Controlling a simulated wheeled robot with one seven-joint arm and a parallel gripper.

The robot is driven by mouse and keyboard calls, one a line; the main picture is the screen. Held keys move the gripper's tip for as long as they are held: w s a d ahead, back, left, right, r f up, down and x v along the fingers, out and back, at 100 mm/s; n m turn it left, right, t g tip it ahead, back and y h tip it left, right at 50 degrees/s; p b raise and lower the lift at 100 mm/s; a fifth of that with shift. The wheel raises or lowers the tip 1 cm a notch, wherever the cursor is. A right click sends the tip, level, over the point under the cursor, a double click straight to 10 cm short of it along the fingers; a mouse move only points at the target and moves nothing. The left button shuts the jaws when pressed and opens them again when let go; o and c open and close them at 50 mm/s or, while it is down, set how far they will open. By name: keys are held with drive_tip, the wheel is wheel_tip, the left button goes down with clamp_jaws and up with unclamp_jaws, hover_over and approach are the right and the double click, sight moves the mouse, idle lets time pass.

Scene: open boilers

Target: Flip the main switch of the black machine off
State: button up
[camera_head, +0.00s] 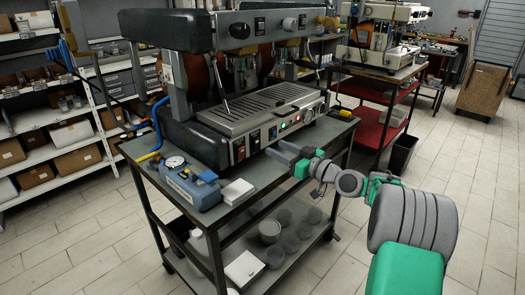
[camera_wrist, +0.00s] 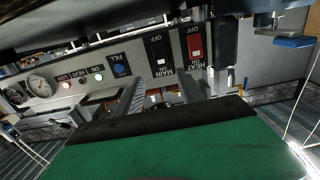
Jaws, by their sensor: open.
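The black machine (camera_head: 195,133) stands on a cart, its steel front panel facing my arm. In the wrist view the panel appears upside down. The main switch (camera_wrist: 161,51) is a dark rocker above the MAIN label, with OFF marked beside it. The red HEAT switch (camera_wrist: 195,46) is right of it. The main switch also shows small in the head view (camera_head: 255,141). My gripper (camera_head: 284,157) is open and empty in front of the panel, apart from it as far as I can tell. In the wrist view its fingers (camera_wrist: 160,92) are below the main switch. The rocker's exact tilt is unclear.
A FILL knob (camera_wrist: 121,65), indicator lights (camera_wrist: 98,77) and a gauge (camera_wrist: 40,86) are on the same panel. A blue device with a dial (camera_head: 190,185) and a white box (camera_head: 237,191) sit on the cart's front corner.

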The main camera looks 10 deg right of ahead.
sight(257, 139)
drive_tip(key=p+x, duration=0.1)
drive_tip(key=x, duration=0.6)
drive_tip(key=shift+a+r+p, duration=0.15)
drive_tip(key=shift+a+p, duration=0.1)
drive_tip(key=shift+p, duration=0.05)
clamp_jaws()
